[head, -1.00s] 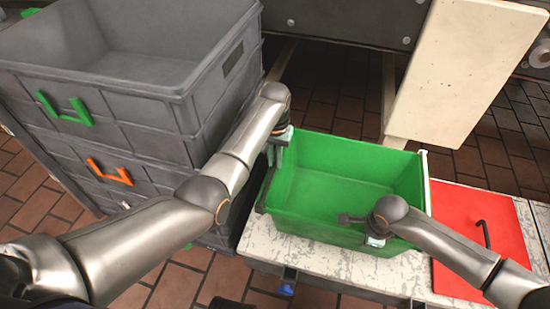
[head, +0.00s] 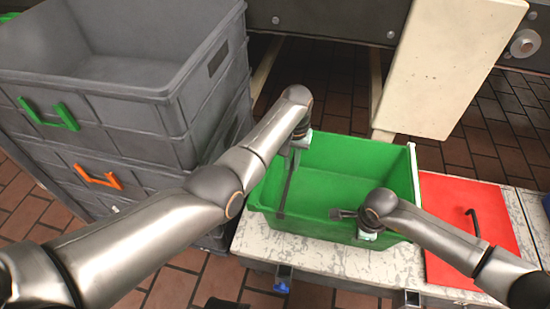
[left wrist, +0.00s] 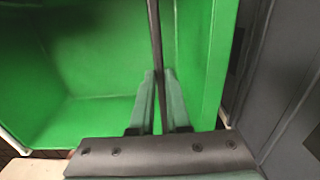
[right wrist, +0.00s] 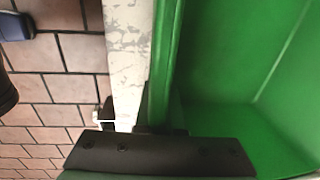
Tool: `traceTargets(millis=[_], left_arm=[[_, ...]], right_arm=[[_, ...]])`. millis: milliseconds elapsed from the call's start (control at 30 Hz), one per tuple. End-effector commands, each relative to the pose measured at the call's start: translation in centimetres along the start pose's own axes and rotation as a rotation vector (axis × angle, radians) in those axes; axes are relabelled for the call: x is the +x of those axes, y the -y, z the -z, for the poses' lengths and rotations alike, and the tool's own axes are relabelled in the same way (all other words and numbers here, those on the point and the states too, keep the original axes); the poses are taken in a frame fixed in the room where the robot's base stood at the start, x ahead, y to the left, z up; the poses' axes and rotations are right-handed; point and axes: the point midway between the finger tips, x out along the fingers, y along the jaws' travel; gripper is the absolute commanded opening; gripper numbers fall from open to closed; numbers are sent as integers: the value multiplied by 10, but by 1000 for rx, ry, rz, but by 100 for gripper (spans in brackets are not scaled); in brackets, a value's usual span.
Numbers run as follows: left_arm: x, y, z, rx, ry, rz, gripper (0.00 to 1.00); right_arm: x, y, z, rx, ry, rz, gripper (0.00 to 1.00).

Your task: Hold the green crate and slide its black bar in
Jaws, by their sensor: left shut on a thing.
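The green crate (head: 404,185) stands on a worn white tabletop, open side up. My left gripper (head: 294,158) is over the crate's left part and shut on the black bar (head: 284,188). In the left wrist view the bar (left wrist: 154,30) runs between the two fingers (left wrist: 160,85), with the crate's green inside behind it. In the head view the bar lies across the crate's left part, from back to front. Whether it touches the crate is unclear. My right gripper (head: 366,235) is at the crate's front wall, its fingers close about the rim (right wrist: 165,60).
Grey stacked crates (head: 110,115) with green and orange handles stand at the left. A red board (head: 465,215) with a black handle lies right of the green crate. A cream panel (head: 450,65) stands behind. White tabletop (head: 270,245) is bare in front.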

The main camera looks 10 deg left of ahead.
Motion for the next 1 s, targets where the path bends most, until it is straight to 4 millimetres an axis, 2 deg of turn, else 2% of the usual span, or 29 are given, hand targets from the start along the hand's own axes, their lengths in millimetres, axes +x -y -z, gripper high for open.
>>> traceTargets(millis=[100,367,400,667,1000], left_arm=[[0,-8,0,0,-2,0,0],[-1,-10,0,0,-3,-3,0],[-1,-10,0,0,-3,-4,15],[0,-9,0,0,-2,-2,44],[-4,-8,0,0,-1,1,45]], right_arm=[[0,0,0,0,-1,0,0],[0,0,0,-1,0,0,0],[0,0,0,-1,0,0,0],[0,0,-1,-1,1,0,0],[0,0,-1,-2,3,0,0]])
